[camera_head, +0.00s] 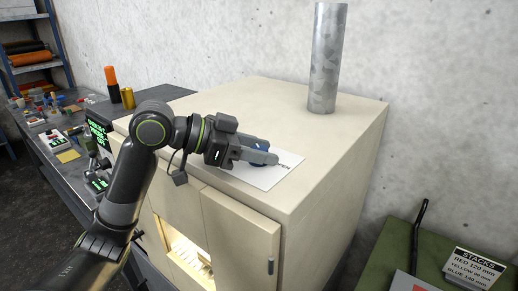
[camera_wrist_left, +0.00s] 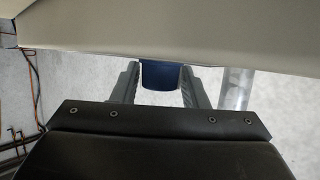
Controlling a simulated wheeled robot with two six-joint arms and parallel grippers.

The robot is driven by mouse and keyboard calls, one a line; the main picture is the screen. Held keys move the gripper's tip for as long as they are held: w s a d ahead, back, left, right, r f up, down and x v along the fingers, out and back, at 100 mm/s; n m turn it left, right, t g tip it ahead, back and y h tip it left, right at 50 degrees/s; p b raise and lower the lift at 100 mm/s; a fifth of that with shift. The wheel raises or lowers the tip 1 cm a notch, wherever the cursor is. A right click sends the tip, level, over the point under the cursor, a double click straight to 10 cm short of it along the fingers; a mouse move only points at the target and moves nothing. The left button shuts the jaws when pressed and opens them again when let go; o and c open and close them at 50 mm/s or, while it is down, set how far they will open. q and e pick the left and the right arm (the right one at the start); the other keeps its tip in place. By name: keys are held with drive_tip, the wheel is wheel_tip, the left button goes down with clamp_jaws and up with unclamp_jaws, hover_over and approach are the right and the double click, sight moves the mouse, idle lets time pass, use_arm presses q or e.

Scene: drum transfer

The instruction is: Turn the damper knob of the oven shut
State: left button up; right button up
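The cream oven (camera_head: 315,147) fills the middle of the head view. A blue damper knob (camera_head: 261,164) sits on its top, over a white label plate (camera_head: 275,176) with dark lettering, partly covered by my gripper. My left gripper (camera_head: 266,153) reaches in from the left, low over the oven top, with a finger on each side of the knob. In the left wrist view the blue knob (camera_wrist_left: 160,76) fills the gap between the two fingers, which look pressed to its sides. The knob's pointer is hidden. My right gripper is not in view.
A grey metal flue pipe (camera_head: 325,60) rises from the oven's back. A lit opening (camera_head: 190,258) and a handled door (camera_head: 240,245) are in its front. A cluttered bench (camera_head: 55,135) stands at left, a green table (camera_head: 390,255) with a stacks sign (camera_head: 472,268) at right.

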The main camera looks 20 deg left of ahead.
use_arm(q)
drive_tip(key=c, duration=0.6)
drive_tip(key=shift+r+n+t+y+p, duration=0.1)
drive_tip(key=shift+n+t+y+p, duration=0.25)
drive_tip(key=shift+n+t+y, duration=0.35)
drive_tip(key=shift+c, duration=0.2)
drive_tip(key=shift+n+t+y, duration=0.4)
drive_tip(key=shift+n+t, duration=0.2)
drive_tip(key=shift+n, duration=0.2)
drive_tip(key=o, duration=1)
